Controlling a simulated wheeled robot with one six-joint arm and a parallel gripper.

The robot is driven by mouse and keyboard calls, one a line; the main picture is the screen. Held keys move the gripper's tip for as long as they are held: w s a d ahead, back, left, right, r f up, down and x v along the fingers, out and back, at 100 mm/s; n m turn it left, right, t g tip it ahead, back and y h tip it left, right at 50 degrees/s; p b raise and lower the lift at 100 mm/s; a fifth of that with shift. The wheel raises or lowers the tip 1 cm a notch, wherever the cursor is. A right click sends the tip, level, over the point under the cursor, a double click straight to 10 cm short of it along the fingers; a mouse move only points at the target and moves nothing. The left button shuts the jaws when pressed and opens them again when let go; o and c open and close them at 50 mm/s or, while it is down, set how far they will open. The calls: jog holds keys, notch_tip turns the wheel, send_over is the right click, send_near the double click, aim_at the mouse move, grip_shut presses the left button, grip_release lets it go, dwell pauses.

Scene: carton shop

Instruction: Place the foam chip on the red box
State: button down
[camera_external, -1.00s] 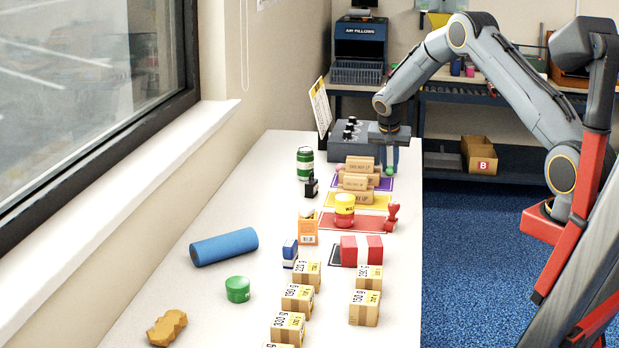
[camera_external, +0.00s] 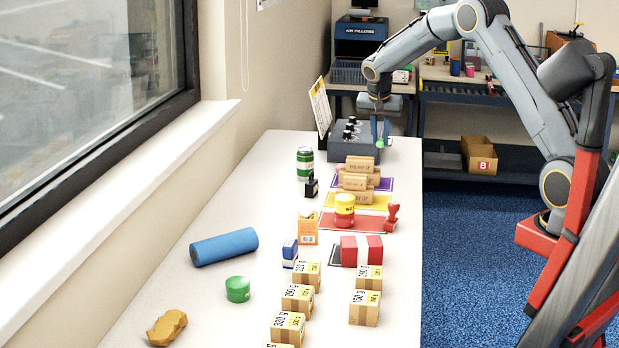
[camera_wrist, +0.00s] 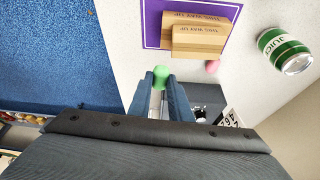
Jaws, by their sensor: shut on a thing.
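My gripper (camera_external: 380,137) is shut on a small green piece, which appears to be the foam chip (camera_external: 380,143). It is held above the far end of the white table, near the grey control box. In the wrist view the rounded green chip (camera_wrist: 160,73) sticks out between the two fingertips. The red box (camera_external: 349,251), with a white band, sits nearer on the table at the right side, behind the small cartons. It is not in the wrist view.
A green can (camera_external: 305,162) stands left. A pink piece (camera_wrist: 212,67) lies by the purple mat (camera_wrist: 151,28).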

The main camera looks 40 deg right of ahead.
jog(key=s+a, duration=0.2)
jog(key=a, duration=0.3)
jog(key=s+a+r, duration=0.1)
jog(key=s+a, duration=0.1)
jog(key=a, duration=0.3)
jog(key=s+a+r+b, duration=0.1)
jog(key=s+a, duration=0.1)
jog(key=a, duration=0.4)
jog(key=shift+s+a+r, duration=0.1)
jog(key=shift+s+r, duration=0.1)
jog(key=shift+s, duration=0.05)
jog(key=s+a+r, duration=0.1)
jog(key=s+a, duration=0.7)
jog(key=a, duration=0.2)
jog(key=n+b, duration=0.1)
jog(key=b, duration=0.1)
send_over(362, 240)
jog(key=s+a, duration=0.1)
jog(key=shift+f+p, duration=0.45)
jog(key=shift+f, duration=3.9)
jog(key=shift+f, duration=0.2)
jog(key=c, duration=1.6)
grip_release()
jog(key=shift+r, duration=0.1)
jog(key=shift+c, duration=0.2)
